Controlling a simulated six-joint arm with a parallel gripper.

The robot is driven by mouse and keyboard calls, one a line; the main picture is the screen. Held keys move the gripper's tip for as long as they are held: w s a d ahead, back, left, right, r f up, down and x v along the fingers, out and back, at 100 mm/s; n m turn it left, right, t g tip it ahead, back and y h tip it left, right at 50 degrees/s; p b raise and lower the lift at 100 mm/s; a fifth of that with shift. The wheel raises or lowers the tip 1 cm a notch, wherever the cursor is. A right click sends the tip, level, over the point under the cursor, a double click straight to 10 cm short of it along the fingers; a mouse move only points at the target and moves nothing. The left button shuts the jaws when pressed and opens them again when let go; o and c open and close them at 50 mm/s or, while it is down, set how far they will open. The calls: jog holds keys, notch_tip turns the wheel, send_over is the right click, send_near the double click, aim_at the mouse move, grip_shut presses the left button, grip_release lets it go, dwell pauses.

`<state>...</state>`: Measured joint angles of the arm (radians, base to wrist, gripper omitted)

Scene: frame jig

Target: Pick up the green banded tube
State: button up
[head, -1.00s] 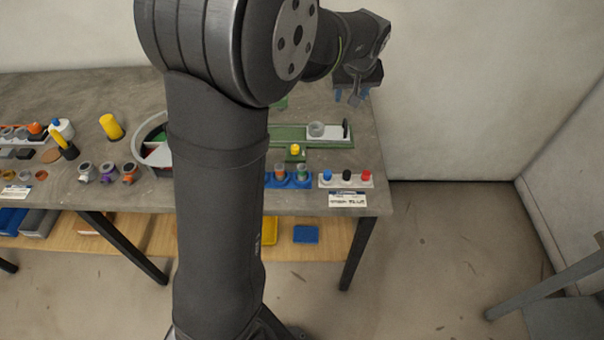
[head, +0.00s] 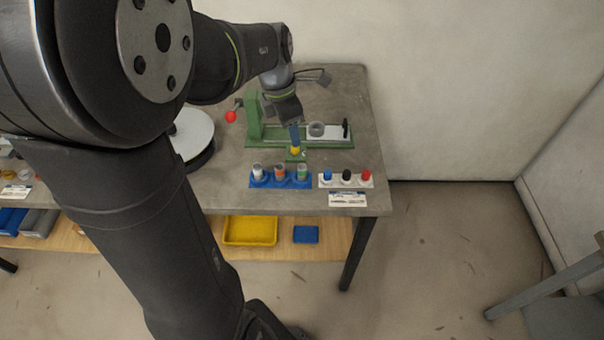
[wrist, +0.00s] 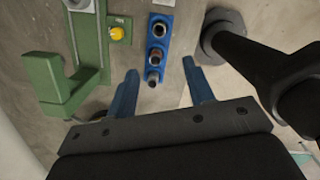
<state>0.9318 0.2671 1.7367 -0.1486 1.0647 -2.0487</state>
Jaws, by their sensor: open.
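The green banded tube (head: 302,170) stands upright in the right-hand slot of the blue rack (head: 268,183) in the head view. An orange banded tube (head: 280,171) and a pale, greyish banded tube (head: 257,171) stand to its left. The wrist view looks down on the tubes' open tops in the rack (wrist: 158,42); the top tube (wrist: 160,28) appears to be the green one, though its band is hidden. My gripper (head: 296,137) is open and empty, above the table behind the rack. Its blue fingers are spread below the tubes in the wrist view (wrist: 161,80).
A white holder (head: 325,180) with blue, black and red caps stands right of the rack. A round turntable (head: 190,135) is at left.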

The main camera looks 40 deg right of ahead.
send_over(302, 168)
jog(key=a, duration=0.2)
notch_tip(302, 168, down, 11)
jog(key=shift+s+d+f, duration=0.15)
jog(key=shift+d+f, duration=0.05)
jog(key=shift+f, duration=0.6)
jog(key=shift+s+d+f, duration=0.1)
jog(key=shift+d+f, duration=0.15)
jog(key=shift+f, duration=0.6)
jog(key=shift+s+d+f, duration=0.15)
jog(key=shift+d+f, duration=0.05)
jog(key=shift+f, duration=0.6)
grip_shut()
jog(key=shift+r, duration=0.1)
